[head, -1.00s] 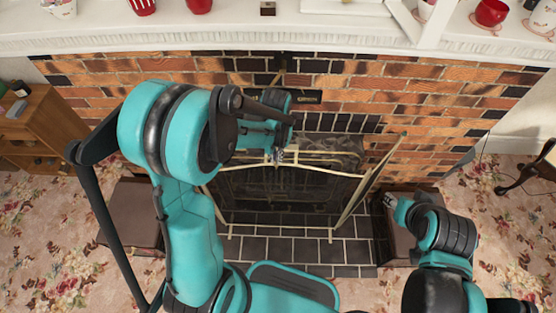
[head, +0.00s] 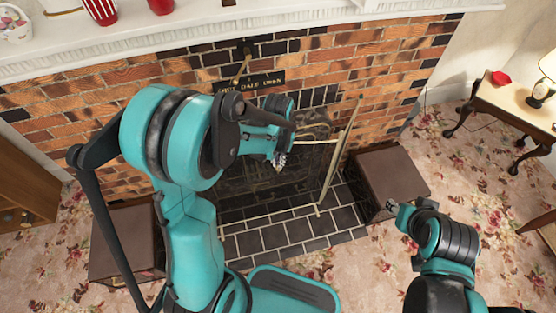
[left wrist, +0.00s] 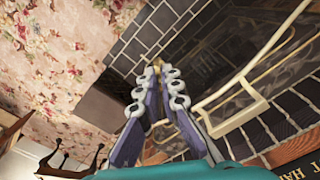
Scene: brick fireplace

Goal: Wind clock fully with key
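No clock shows in either view, and I cannot make out a key for certain. My left gripper (head: 280,160) hangs in front of the fireplace opening. In the left wrist view its two fingers (left wrist: 160,75) come close together at the tips. A small brassy bit (left wrist: 156,57) shows just beyond the tips; I cannot tell whether it is held or is part of the fire screen behind. My right gripper (head: 398,212) is low at the right, above the carpet near a brown box seat, and its fingers are too small to read.
Brown boxes flank the tiled hearth (head: 275,235). A side table (head: 515,100) stands right.

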